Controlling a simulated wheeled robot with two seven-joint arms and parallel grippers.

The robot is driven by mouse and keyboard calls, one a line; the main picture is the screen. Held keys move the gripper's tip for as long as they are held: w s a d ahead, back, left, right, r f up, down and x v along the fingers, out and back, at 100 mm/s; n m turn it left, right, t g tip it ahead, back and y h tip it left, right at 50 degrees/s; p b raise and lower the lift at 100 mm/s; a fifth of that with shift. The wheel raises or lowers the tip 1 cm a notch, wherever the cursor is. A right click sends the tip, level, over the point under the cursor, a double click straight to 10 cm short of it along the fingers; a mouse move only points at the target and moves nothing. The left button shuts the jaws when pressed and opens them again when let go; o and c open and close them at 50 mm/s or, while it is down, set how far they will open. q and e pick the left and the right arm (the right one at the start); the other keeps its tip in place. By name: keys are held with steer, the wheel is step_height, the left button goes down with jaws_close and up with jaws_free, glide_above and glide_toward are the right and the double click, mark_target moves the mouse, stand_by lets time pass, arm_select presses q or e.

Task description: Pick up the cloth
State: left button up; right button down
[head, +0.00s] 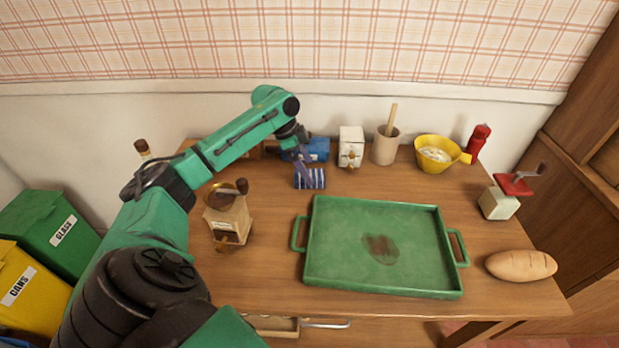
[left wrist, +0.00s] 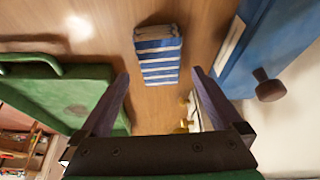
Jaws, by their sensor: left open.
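The cloth (head: 311,179) is a small folded piece with blue and white stripes. It lies on the wooden table just behind the green tray's back left corner. In the left wrist view the cloth (left wrist: 158,56) lies flat on the wood, ahead of and between my fingers. My left gripper (head: 303,164) is above and close to the cloth, partly covering its back edge in the head view. Its two fingers are spread with nothing between them in the left wrist view (left wrist: 160,85). My right gripper is not in view.
A green tray (head: 335,280) with a brown stain fills the table's middle. A blue box (head: 319,147) and a white box (head: 351,147) stand behind the cloth. A wooden grinder (head: 227,215) is at left. A yellow bowl (head: 436,165), a red-topped mill (head: 499,203) and bread (head: 521,265) are at right.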

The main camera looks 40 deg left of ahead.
mark_target(311, 174)
arm_select(q)
steer(key=x, duration=0.3)
steer(key=shift+d+f+p, duration=0.1)
steer(key=shift+f+p, duration=0.1)
steer(key=shift+p, duration=0.2)
stand_by(0.5)
steer(key=c, duration=1.4)
steer(key=shift+b, duration=0.6)
step_height(311, 174, up, 21)
steer(key=p, duration=0.1)
steer(key=shift+f+p, duration=0.2)
steer(key=shift+p, duration=0.15)
